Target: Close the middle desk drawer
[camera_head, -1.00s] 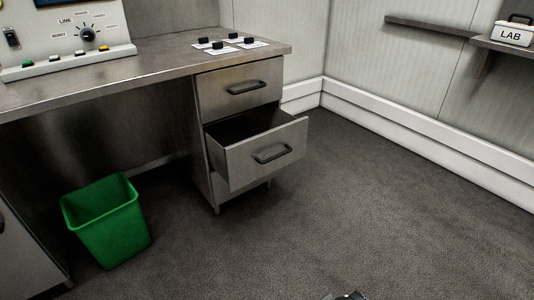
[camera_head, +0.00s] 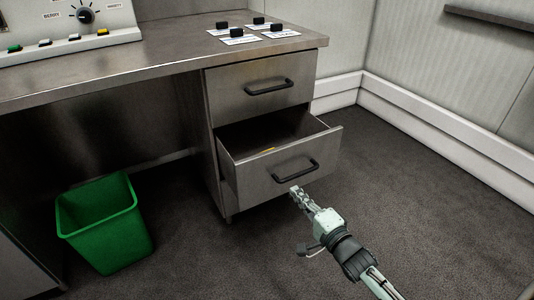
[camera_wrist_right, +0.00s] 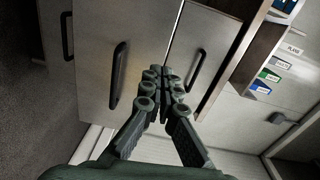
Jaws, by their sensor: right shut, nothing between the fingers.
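The middle desk drawer (camera_head: 262,174) is pulled open under the shut top drawer (camera_head: 235,92) in the head view. Its dark bar handle (camera_head: 297,170) faces the room, and a small yellow thing shows inside. My right gripper (camera_head: 294,190) is shut and empty, in front of the lower part of the drawer front; I cannot tell whether it touches. In the right wrist view the shut fingers (camera_wrist_right: 165,73) are in front of the drawer fronts, between the middle drawer's handle (camera_wrist_right: 118,75) and the top drawer's handle (camera_wrist_right: 197,68). My left gripper is not in view.
A green bin (camera_head: 105,225) stands on the floor under the desk. Cards with black blocks (camera_head: 249,31) lie on the desktop (camera_head: 165,55), beside a control panel (camera_head: 70,25). The floor right of the drawers is clear up to the wall.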

